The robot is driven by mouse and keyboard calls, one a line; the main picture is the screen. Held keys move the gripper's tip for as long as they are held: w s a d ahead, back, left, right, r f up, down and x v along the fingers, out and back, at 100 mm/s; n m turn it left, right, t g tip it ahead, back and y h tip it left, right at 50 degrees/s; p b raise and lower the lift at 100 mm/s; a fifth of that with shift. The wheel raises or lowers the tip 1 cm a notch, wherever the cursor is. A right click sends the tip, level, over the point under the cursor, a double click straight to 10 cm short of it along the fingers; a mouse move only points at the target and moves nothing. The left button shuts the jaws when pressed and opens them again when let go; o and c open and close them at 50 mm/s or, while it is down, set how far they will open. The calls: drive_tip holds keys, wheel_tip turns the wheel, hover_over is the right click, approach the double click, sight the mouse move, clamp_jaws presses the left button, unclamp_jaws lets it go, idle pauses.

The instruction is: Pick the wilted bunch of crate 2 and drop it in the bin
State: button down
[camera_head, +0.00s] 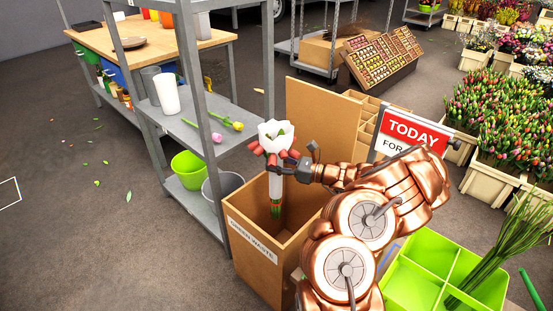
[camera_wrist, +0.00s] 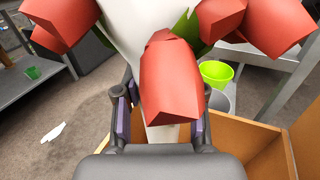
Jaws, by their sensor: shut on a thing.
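The wilted bunch (camera_head: 273,188) has drooping red tulip heads, a white wrap and green stem ends. It hangs upright in my gripper (camera_head: 291,171), which is shut around the wrap just under the heads. In the wrist view the bunch (camera_wrist: 172,80) fills the middle between the fingers of my gripper (camera_wrist: 160,122). The bin (camera_head: 252,250) is an open brown box marked as green waste. The stem ends show against its opening; I cannot tell how deep they reach. A green divided crate (camera_head: 433,254) stands at the lower right, with long green stems in one compartment; its number is not visible.
A grey metal shelf (camera_head: 233,143) stands close left of the bin, with loose tulips, a white vase and a green bucket (camera_head: 189,170). A red TODAY sign (camera_head: 412,131) and brown boxes stand behind my arm. Flower crates line the right.

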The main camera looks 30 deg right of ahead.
sight(276, 183)
drive_tip(key=shift+f+b, duration=1.75)
drive_tip(key=shift+f, duration=2.55)
drive_tip(key=c, duration=0.6)
unclamp_jaws()
drive_tip(key=o, duration=0.6)
drive_tip(key=v, duration=0.8)
